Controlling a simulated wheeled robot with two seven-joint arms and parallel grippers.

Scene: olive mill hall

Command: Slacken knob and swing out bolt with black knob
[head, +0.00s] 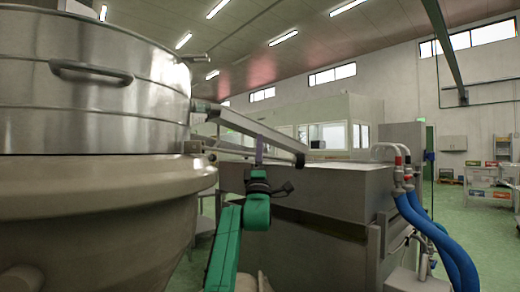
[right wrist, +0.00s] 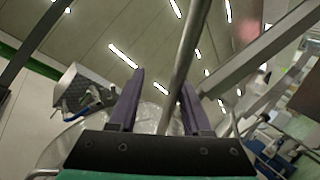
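A large round stainless steel vessel (head: 90,105) with a bar handle fills the left of the head view. A short bar (head: 195,58) sticks out from its upper rim, and another fitting (head: 198,147) sits lower at its right side. I cannot make out a black knob for certain in either view. My right gripper (head: 259,150) points up, right of the vessel and apart from it. In the right wrist view its two purple fingers (right wrist: 162,82) stand apart with nothing gripped. A metal rod (right wrist: 182,65) crosses the gap between them; its distance is unclear. My left gripper is out of view.
A sloping metal chute (head: 250,128) runs from the vessel toward a large steel tank (head: 330,185) behind my right gripper. Blue hoses (head: 435,230) hang at the tank's right. Green floor (head: 490,240) is open at the far right.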

